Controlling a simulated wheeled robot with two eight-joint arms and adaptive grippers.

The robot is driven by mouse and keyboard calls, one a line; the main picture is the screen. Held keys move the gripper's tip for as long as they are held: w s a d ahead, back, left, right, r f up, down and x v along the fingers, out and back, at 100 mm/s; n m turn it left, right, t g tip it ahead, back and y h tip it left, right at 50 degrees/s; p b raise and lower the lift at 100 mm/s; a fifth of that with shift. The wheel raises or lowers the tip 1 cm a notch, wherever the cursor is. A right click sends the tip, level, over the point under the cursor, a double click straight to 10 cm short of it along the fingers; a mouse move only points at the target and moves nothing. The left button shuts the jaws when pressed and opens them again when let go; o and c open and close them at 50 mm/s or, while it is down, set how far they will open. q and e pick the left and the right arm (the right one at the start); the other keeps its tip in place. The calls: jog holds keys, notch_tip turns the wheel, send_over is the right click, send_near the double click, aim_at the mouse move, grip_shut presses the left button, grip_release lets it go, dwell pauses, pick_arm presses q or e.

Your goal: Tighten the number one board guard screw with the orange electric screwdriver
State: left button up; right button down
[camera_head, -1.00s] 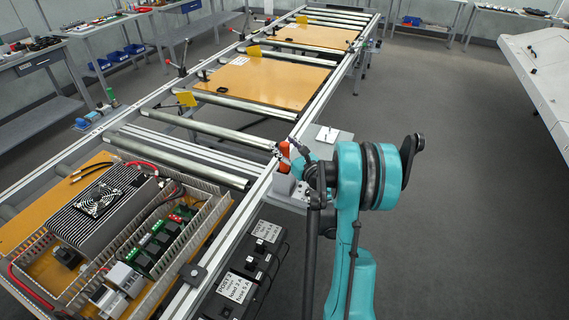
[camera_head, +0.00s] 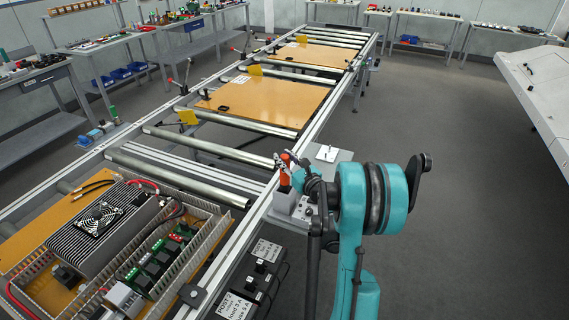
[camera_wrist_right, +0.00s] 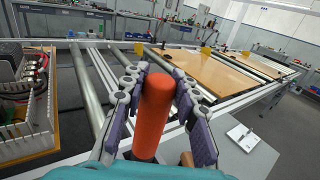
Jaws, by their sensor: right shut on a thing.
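The orange electric screwdriver (camera_head: 284,170) stands roughly upright by the near rail of the conveyor. My right gripper (camera_head: 291,163) is shut on it. In the right wrist view the screwdriver's orange body (camera_wrist_right: 153,118) sits between the two fingers of my right gripper (camera_wrist_right: 157,88). Its lower end and bit are hidden. The board (camera_head: 60,216) with the wiring duct (camera_head: 190,262) lies at the lower left, away from the gripper. I cannot make out the number one guard screw. My left gripper is not in view.
A grey stand (camera_head: 288,206) is just below the screwdriver. A pale plate (camera_head: 328,154) is beside it. Dark boxes with labels (camera_head: 265,250) stand along the conveyor's near side. Bare rollers (camera_head: 180,176) lie beyond the board. The floor at right is clear.

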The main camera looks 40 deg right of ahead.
notch_tip(320, 180, up, 15)
jog(key=p, duration=0.5)
jog(key=shift+f, duration=0.15)
notch_tip(320, 180, up, 12)
jog(key=p, duration=0.9)
jog(key=shift+f, duration=0.25)
